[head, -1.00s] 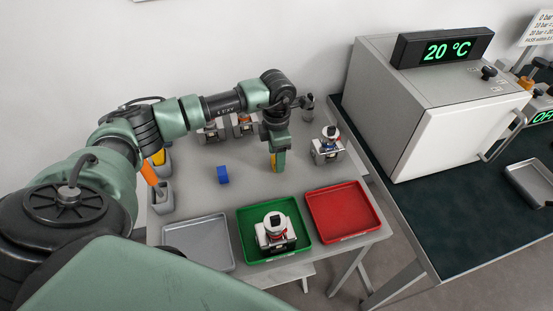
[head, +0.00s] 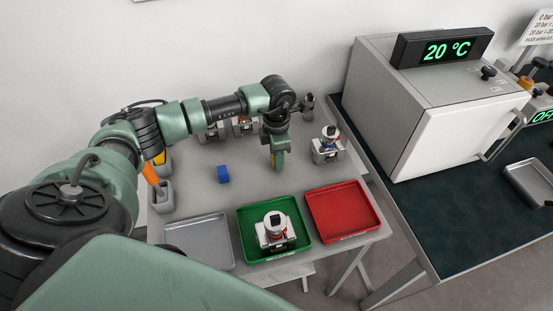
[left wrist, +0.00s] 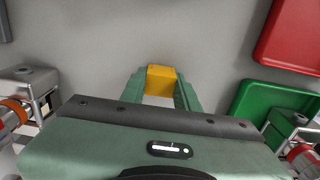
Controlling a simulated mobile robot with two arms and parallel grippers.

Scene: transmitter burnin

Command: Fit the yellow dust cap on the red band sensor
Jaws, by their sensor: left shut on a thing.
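My left gripper (head: 278,162) is shut on the yellow dust cap (left wrist: 161,80) and holds it over the middle of the table; in the head view the fingers mostly hide the cap. A sensor with a red band (head: 272,228) stands upright in the green tray, and it also shows at the lower right of the left wrist view (left wrist: 304,152). Another sensor (head: 327,146) stands on the table to the right of my gripper, apart from it. I cannot tell its band colours clearly. My right gripper is not in view.
The grey tray (head: 198,242), green tray (head: 247,226) and red tray (head: 343,211) line the front edge. More sensors (head: 243,127) stand at the back, partly behind my arm. A grey oven (head: 430,95) stands at right.

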